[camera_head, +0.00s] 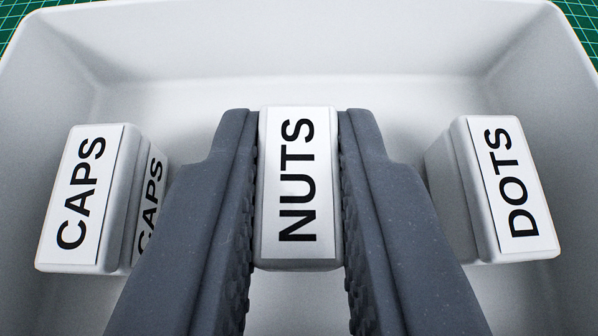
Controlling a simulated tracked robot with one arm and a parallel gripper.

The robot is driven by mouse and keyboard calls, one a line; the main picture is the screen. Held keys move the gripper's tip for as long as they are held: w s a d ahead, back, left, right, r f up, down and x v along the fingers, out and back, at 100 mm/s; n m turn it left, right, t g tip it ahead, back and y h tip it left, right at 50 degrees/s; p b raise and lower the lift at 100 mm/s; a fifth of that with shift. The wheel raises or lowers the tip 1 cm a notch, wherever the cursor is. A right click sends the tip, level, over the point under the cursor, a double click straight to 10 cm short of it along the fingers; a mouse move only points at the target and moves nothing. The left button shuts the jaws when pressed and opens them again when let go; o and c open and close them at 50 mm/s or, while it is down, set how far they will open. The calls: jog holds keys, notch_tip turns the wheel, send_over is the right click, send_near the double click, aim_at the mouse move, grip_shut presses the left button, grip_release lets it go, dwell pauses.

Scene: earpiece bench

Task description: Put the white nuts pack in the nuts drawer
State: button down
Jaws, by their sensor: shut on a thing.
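The white nuts pack (298,190) is a small white block with a label reading NUTS on top. It shows in the middle of the head camera view, between the two dark grey fingers of my gripper (298,185). My gripper is shut on the pack from its left and right sides. The pack is over or in a white tray; I cannot tell whether it still touches the tray floor. The nuts drawer is not in view.
The white tray (300,40) has raised walls. A white CAPS pack (82,200) stands left of my gripper and a white DOTS pack (512,190) stands right of it. A green gridded mat (577,18) shows beyond the tray's corners.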

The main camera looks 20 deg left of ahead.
jog(key=shift+f, duration=0.25)
jog(key=c, duration=1.3)
grip_release()
jog(key=shift+c, duration=0.2)
jog(key=shift+b, duration=0.6)
jog(key=p+v, duration=0.2)
jog(key=v, duration=1.2)
jog(key=shift+a, duration=0.25)
jog(key=shift+r, duration=0.1)
